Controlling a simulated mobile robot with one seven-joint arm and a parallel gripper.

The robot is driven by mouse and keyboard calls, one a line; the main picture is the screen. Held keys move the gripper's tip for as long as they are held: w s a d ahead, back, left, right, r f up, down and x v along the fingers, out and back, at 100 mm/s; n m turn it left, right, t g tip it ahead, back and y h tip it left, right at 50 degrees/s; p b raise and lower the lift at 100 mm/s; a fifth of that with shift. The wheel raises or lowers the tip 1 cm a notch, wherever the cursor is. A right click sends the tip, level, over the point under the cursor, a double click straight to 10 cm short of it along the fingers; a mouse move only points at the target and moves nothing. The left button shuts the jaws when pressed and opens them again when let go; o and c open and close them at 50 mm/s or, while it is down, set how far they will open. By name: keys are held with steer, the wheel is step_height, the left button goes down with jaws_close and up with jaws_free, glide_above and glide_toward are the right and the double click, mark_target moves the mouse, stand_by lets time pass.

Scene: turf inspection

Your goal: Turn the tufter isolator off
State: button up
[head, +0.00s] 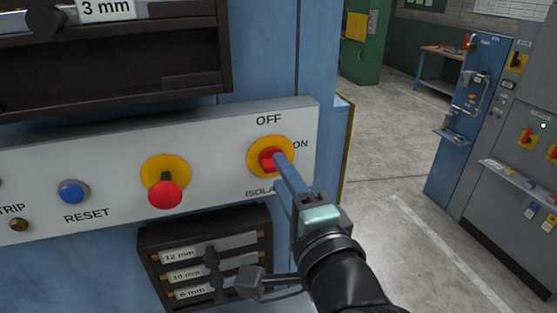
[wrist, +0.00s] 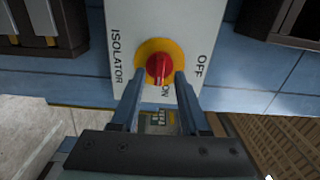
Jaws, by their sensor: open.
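The isolator is a red rotary knob (head: 267,157) on a yellow disc, at the right end of a pale panel (head: 105,152). OFF is printed above it and ON to its right; the ISOLATOR label below is partly hidden by my gripper. In the wrist view, the red knob (wrist: 157,66) has a white mark pointing towards ON. My gripper (head: 277,162) is open, its fingers reaching to the knob from the lower right. In the wrist view, the fingertips (wrist: 159,77) lie one on each side of the knob's lower part. I cannot tell whether they touch it.
A red mushroom button (head: 165,194) on a yellow disc and a blue RESET button (head: 73,192) sit left on the same panel. A dark rack (head: 150,240) with size labels is below. Open concrete floor and a grey-blue cabinet (head: 505,130) lie to the right.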

steer(key=shift+x, duration=1.25)
jaws_close()
steer(key=shift+f, duration=0.1)
